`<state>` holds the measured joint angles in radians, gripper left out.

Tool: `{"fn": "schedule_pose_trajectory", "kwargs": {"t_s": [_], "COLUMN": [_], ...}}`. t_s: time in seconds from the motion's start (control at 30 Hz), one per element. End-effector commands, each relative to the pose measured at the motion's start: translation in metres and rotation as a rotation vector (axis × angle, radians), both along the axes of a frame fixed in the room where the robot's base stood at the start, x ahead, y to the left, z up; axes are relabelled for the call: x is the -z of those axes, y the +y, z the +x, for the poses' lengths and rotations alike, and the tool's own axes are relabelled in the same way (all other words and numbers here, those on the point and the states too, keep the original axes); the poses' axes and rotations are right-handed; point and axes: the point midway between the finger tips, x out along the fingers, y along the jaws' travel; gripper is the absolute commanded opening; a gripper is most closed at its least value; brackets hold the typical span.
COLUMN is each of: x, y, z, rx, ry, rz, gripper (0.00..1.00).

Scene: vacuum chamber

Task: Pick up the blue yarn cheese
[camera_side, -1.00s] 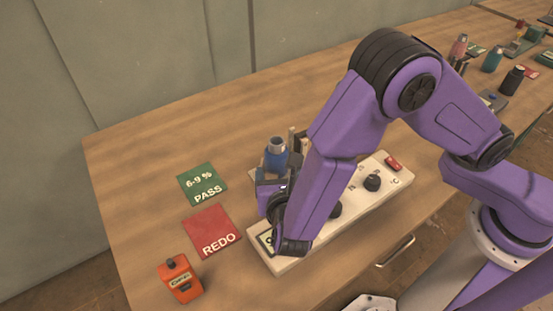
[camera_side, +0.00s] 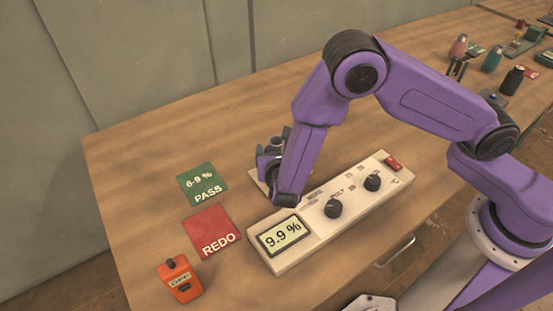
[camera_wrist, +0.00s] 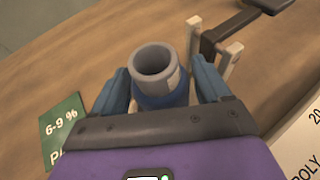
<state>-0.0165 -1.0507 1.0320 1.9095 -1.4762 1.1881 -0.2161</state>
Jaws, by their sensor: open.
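The blue yarn cheese (camera_wrist: 163,97), with a grey hollow tube at its top, stands between my gripper's two blue fingers in the wrist view. My gripper (camera_wrist: 160,68) is open, with a finger on each side of the cheese. A gap shows at the left finger; I cannot tell whether the right finger touches. In the side view my gripper (camera_side: 270,161) is low behind the meter box and hides most of the cheese.
A white meter box (camera_side: 318,228) reading 9.9 % lies in front of my gripper. Pale posts (camera_wrist: 229,62) and a dark bar (camera_wrist: 215,38) stand close right of the cheese. Green PASS card (camera_side: 202,184), red REDO card (camera_side: 212,231) and orange device (camera_side: 180,281) lie left.

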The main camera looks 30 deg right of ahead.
Motion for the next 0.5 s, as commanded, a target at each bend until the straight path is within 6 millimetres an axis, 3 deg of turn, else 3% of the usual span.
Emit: {"fn": "schedule_pose_trajectory", "kwargs": {"t_s": [0.23, 0.27, 0.37, 0.4, 0.5], "x": [0.0008, 0.0008, 0.0007, 0.0007, 0.0005], "y": [-0.0008, -0.0008, -0.0009, -0.0008, -0.0007], "z": [0.0019, 0.0019, 0.0018, 0.0017, 0.0017], "rx": [0.000, 0.000, 0.000, 0.000, 0.000], "ry": [0.000, 0.000, 0.000, 0.000, -0.001], "rz": [0.000, 0.000, 0.000, 0.000, 0.000], "gripper": [0.76, 0.73, 0.40, 0.34, 0.29]}}
